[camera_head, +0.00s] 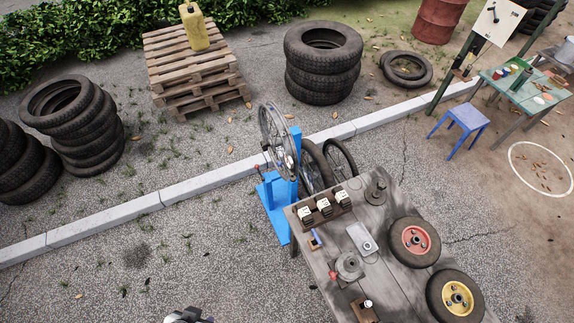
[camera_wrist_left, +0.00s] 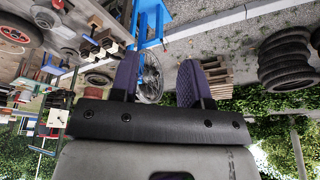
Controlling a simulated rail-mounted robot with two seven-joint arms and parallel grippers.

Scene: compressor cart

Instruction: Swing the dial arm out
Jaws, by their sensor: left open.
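A blue wheel stand (camera_head: 276,205) stands on the asphalt at the left end of the workbench, with a spoked wheel (camera_head: 277,138) upright in it. A small red-tipped part (camera_head: 257,168) sticks out on the stand's left side; I cannot tell whether it belongs to the dial arm. The dial arm itself is too small to make out. My left gripper (camera_wrist_left: 157,65) is open and empty in the left wrist view. The spoked wheel (camera_wrist_left: 150,78) and blue stand (camera_wrist_left: 152,22) show beyond its fingers, apart from them. My right gripper is not in view.
The workbench (camera_head: 320,250) carries small blocks, metal parts and two wheels with red and yellow hubs. Two loose wheels lean beside the stand. A pale kerb (camera_head: 190,190) runs behind it. Tire stacks (camera_head: 323,62) and a pallet pile (camera_head: 190,60) stand farther back. Asphalt left of the stand is clear.

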